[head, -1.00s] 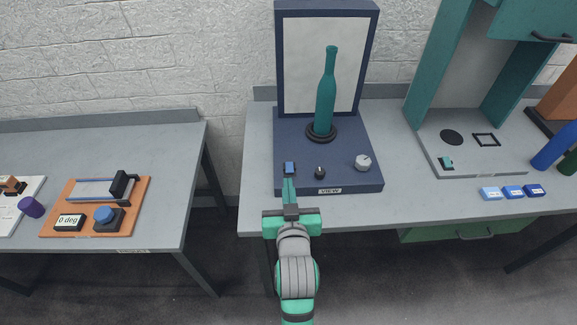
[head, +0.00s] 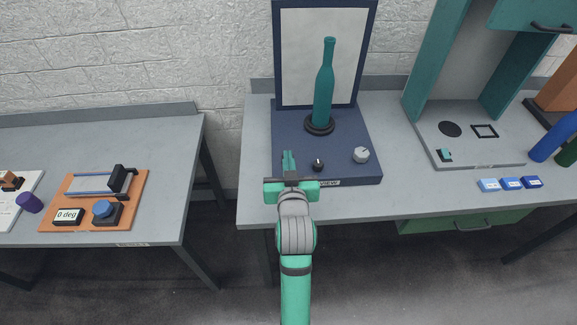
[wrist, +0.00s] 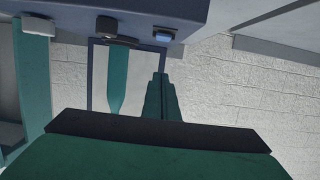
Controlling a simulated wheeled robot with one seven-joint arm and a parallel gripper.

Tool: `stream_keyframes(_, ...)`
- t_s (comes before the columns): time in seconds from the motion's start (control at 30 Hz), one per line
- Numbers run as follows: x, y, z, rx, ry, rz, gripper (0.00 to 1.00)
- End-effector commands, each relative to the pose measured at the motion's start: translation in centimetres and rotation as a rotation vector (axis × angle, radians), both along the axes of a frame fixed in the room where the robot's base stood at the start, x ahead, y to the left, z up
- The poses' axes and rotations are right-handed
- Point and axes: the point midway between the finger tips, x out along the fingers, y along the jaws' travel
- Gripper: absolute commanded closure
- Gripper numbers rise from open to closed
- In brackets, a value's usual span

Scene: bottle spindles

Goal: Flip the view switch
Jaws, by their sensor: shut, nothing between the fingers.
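The blue view station (head: 340,165) stands on the middle table, with a pale backboard (head: 349,60) and a teal bottle (head: 324,90) upright on a round dark base. Its small blue switch shows in the wrist view (wrist: 163,36) at the underside of the picture's upper edge; in the head view my fingers hide it. My gripper (head: 289,155) is shut and empty over the station's front left corner. In the wrist view its fingertips (wrist: 160,78) are just below the switch; contact cannot be told.
A black knob (head: 318,164) and a grey knob (head: 361,155) are right of my gripper on the station. Blue blocks (head: 512,184) and a teal cabinet (head: 430,60) stand further right. A separate table (head: 130,150) with an orange board (head: 85,222) is at the left.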

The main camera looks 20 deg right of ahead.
Motion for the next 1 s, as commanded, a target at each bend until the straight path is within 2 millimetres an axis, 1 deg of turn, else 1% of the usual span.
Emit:
stream_keyframes(0.03, 0.9, -0.3, -0.2, 0.0, 0.0, 0.0, 1.0)
stream_keyframes(0.1, 2.1, -0.6, -0.5, 0.001, 0.001, 0.001, 1.0)
stream_keyframes(0.3, 4.8, -1.5, -1.5, 0.001, 0.002, -0.002, 1.0)
stream_keyframes(0.4, 4.5, -1.5, -3.1, 0.001, 0.003, -0.003, 1.0)
stream_keyframes(0.5, 4.6, -1.4, -4.1, 0.0, 0.002, -0.002, 1.0)
stream_keyframes(0.6, 4.6, -1.2, -4.8, 0.0, 0.001, 0.001, 1.0)
stream_keyframes(0.73, 4.7, -1.1, -5.1, -0.001, 0.0, 0.004, 1.0)
stream_keyframes(1.0, 4.7, -1.0, -5.2, -0.001, -0.001, 0.005, 1.0)
